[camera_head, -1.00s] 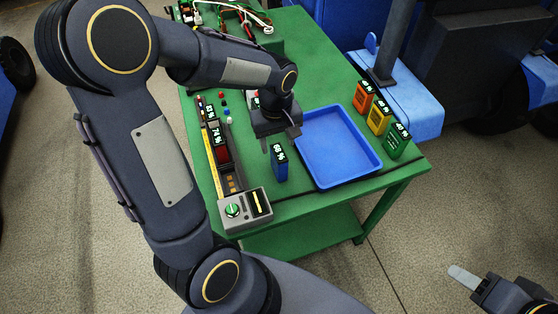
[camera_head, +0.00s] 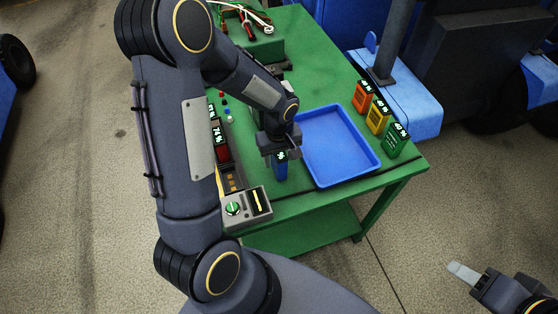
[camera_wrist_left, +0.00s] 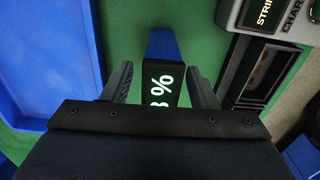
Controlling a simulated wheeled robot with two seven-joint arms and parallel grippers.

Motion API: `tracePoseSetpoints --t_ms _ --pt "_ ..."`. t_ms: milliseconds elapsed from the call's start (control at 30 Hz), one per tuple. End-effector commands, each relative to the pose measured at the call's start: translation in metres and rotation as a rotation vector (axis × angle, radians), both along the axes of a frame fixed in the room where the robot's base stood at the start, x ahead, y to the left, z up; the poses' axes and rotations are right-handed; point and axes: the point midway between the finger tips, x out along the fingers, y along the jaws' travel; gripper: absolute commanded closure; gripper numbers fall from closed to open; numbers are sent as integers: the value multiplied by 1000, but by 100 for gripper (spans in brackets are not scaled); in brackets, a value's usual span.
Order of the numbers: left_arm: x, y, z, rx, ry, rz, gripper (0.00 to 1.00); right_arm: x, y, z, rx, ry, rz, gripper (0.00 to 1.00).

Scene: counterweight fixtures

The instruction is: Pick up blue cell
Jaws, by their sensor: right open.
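The blue cell (camera_head: 281,172) stands upright on the green table, just left of the blue tray, its upper part partly hidden by my left gripper (camera_head: 281,153). In the left wrist view the blue cell (camera_wrist_left: 165,45) and its black display top, with a percent sign, lie between the two fingers of my left gripper (camera_wrist_left: 160,75). These fingers are apart, with a visible gap on the cell's left side and hardly any on its right. My right gripper (camera_head: 466,274) is open and empty at the lower right, away from the table.
The empty blue tray (camera_head: 340,150) lies right of the cell. Orange (camera_head: 363,97), yellow (camera_head: 378,117) and green (camera_head: 396,140) cells stand along the table's right side. A grey charger with a green knob (camera_head: 233,208) and a red cell (camera_head: 222,152) are on the left.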

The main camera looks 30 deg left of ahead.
Motion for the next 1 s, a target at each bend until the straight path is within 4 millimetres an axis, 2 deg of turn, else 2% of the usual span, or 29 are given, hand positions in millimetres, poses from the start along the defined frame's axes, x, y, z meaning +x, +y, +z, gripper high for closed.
tracePoseSetpoints --t_ms 33,400,767,867,1000 --pt "0 0 0 0 0 0 53 0 0 0 0 0 0 50" --pt "0 0 0 0 0 0 100 0 0 0 0 0 0 50" --pt "1 0 3 0 -1 0 100 0 0 0 0 0 0 50" --pt "1 0 8 0 -3 1 100 0 0 0 0 0 0 50" --pt "2 0 25 0 -6 1 100 0 0 0 0 0 0 50"
